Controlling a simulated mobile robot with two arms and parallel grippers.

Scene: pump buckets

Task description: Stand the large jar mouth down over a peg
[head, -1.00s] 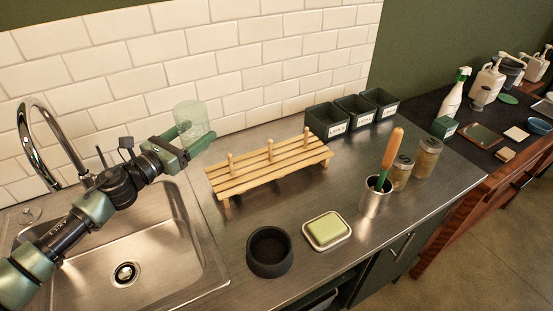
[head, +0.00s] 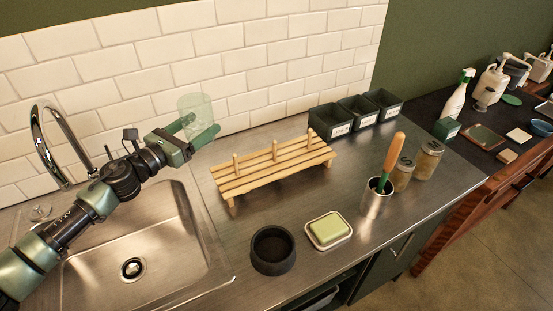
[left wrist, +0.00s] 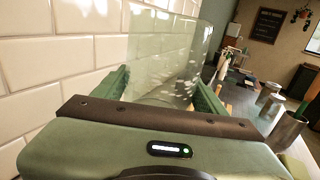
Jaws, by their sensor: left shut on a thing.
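The large jar (head: 196,106) is clear, faintly green glass. It is held in the air by the tiled wall, behind and left of the rack's left end. My left gripper (head: 198,126) is shut on it, with one green finger on each side. In the left wrist view the jar (left wrist: 160,60) stands up between the fingers; which end is its mouth I cannot tell. The slatted wooden rack (head: 262,178) has three upright pegs: left (head: 236,162), middle (head: 275,150) and right (head: 310,137). All three are bare. My right gripper is not in view.
A sink with a tall faucet (head: 42,140) lies left. In front of the rack are a dark round bowl (head: 272,262) and a soap dish (head: 329,243). A metal cup with a brush (head: 376,200), two jars and dark bins (head: 329,120) stand to the right.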

